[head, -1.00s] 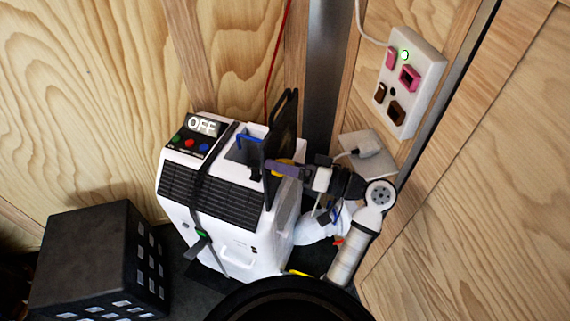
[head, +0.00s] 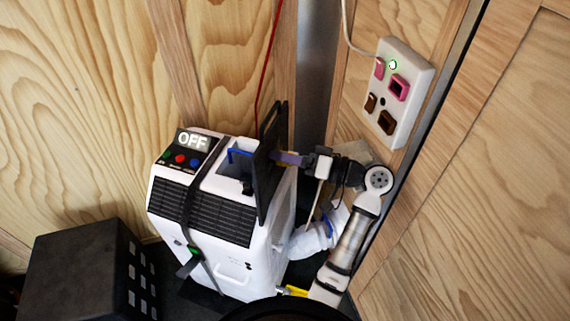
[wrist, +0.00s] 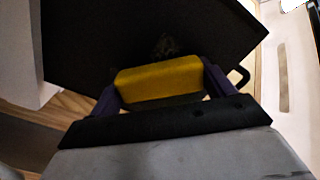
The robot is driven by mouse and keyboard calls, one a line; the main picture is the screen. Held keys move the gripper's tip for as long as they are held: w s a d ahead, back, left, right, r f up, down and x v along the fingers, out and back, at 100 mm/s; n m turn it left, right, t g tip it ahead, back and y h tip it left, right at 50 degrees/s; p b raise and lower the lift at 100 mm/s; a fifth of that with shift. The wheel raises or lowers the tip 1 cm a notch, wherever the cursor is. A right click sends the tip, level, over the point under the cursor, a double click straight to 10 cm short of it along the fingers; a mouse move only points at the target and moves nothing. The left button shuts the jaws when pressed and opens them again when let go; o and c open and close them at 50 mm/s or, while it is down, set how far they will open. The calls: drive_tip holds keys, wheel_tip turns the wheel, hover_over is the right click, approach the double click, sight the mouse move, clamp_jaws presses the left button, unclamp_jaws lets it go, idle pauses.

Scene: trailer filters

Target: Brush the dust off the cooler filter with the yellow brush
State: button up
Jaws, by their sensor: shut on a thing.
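The white cooler (head: 265,275) stands in the corner with a lit OFF display on top. The dark, flat filter (head: 265,180) stands upright from its top opening. My gripper (head: 285,158) is at the right face of the filter, fingers pointing left at it. In the wrist view my gripper (wrist: 160,84) is shut on the yellow brush (wrist: 160,80), held between purple fingers. The dark filter (wrist: 110,45) fills the view beyond it, with a small greyish dust patch (wrist: 165,45) just past the brush. I cannot tell whether the brush touches the filter.
A white socket panel (head: 398,90) with a green light hangs on the right wall. A black box (head: 80,270) stands at the lower left. A blue handle (head: 240,153) is beside the filter. A red cord (head: 267,70) hangs behind. Walls close in at the right.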

sight(285, 133)
drive_tip(key=shift+w+d+b, duration=0.25)
drive_tip(key=shift+w+b, duration=0.05)
drive_tip(key=shift+w, duration=0.65)
drive_tip(key=shift+w+d+b, duration=0.3)
drive_tip(key=shift+w, duration=0.6)
drive_tip(key=shift+w+d+b, duration=0.25)
drive_tip(key=shift+w+b, duration=0.05)
drive_tip(key=shift+w, duration=0.65)
drive_tip(key=shift+w+d+r, duration=0.1)
drive_tip(key=shift+w+d, duration=0.05)
drive_tip(key=shift+w, duration=0.4)
drive_tip(key=shift+r, duration=0.1)
